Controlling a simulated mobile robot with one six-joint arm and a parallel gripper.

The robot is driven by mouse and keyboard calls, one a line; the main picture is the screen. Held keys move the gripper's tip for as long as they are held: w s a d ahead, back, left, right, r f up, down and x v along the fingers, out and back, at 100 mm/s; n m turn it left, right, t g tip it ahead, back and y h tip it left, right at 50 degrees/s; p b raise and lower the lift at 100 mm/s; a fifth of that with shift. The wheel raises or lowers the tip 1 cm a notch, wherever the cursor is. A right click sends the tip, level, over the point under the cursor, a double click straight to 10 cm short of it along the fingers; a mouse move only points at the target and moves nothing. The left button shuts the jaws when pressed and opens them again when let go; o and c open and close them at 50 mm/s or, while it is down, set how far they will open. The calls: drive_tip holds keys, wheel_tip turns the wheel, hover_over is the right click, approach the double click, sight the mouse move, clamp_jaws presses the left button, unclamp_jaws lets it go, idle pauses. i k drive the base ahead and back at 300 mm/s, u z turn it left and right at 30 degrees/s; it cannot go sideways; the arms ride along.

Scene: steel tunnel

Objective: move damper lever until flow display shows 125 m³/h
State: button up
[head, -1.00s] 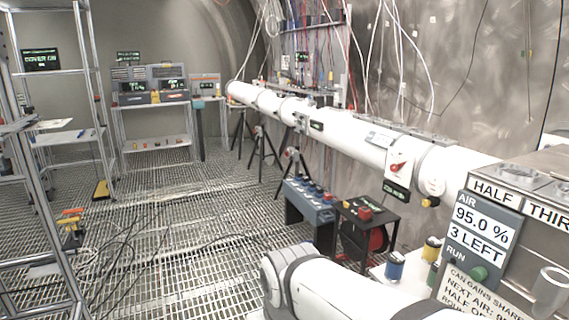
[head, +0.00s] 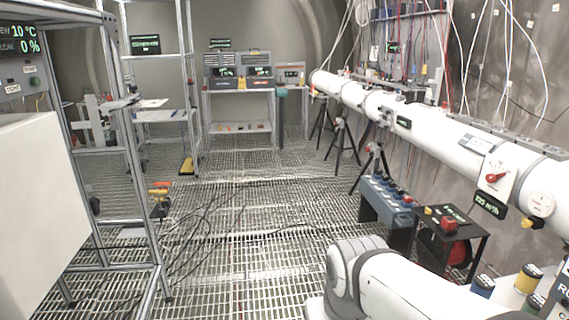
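The damper lever (head: 496,177) is a small red handle on a white plate on the side of the large white pipe, at the right of the head view. The dark flow display (head: 489,205) hangs just below it. Its green text is small and tilted and appears to read 125 m³/h. My white arm crosses the lower right foreground, but my gripper is out of view, so its relation to the lever does not show.
A black stand (head: 450,237) with a red button box and a blue-grey bench (head: 386,212) stand below the pipe. Coloured cans (head: 482,286) are at lower right. A metal rack and white box (head: 35,215) stand at left. The grated floor between is mostly open, with cables (head: 215,225).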

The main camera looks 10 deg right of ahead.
sight(491, 178)
drive_tip(key=u, duration=0.05)
drive_tip(key=i, duration=3.95)
drive_tip(key=z, duration=3.7)
drive_tip(key=i, duration=1)
